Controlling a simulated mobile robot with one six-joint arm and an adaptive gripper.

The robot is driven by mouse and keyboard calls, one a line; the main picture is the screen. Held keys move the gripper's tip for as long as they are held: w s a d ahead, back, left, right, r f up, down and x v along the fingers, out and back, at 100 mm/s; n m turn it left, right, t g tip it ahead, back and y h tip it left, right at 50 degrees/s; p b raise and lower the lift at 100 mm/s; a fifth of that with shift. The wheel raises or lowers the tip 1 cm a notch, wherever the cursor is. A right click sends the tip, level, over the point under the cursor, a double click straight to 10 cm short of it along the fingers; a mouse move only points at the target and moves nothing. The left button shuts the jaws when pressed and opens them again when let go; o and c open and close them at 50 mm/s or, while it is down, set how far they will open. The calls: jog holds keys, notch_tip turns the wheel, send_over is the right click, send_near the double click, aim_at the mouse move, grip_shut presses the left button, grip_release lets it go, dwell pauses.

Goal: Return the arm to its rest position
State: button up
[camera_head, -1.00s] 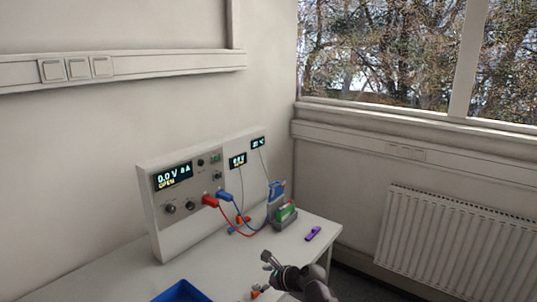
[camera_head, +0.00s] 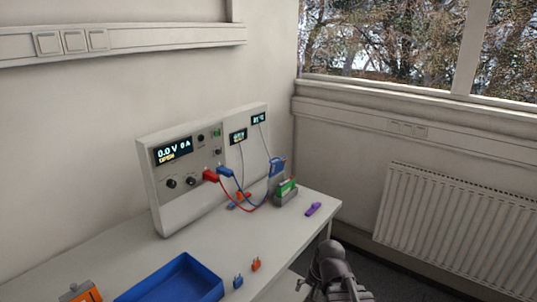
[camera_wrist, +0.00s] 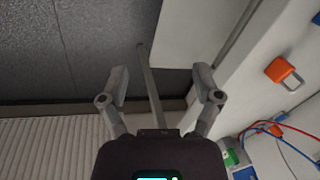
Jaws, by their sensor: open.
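My gripper (camera_wrist: 161,82) is open and empty in the wrist view, its two grey fingers apart with dark floor behind them. In the head view my arm shows at the lower right, beside the table's right edge and lower than the table top. One gripper finger shows faintly at its left; the rest of the gripper is hard to make out there. Nothing is held.
A cycler panel (camera_head: 180,212) stands on the table (camera_head: 215,247). Red and blue cables run to a green cell in a grey holder (camera_head: 286,198). A purple item (camera_head: 313,209), blue tray (camera_head: 133,298), blue clip (camera_head: 238,282) and orange clip (camera_head: 256,265) lie around. A radiator (camera_head: 450,220) is right.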

jog(key=s+d+n, duration=0.1)
jog(key=d+n+g+h, duration=0.1)
jog(key=d, duration=0.1)
jog(key=s+d+f+n+h, duration=0.1)
jog(key=d+n, duration=0.1)
jog(key=shift+s+g, duration=0.3)
jog(key=shift+s, duration=0.05)
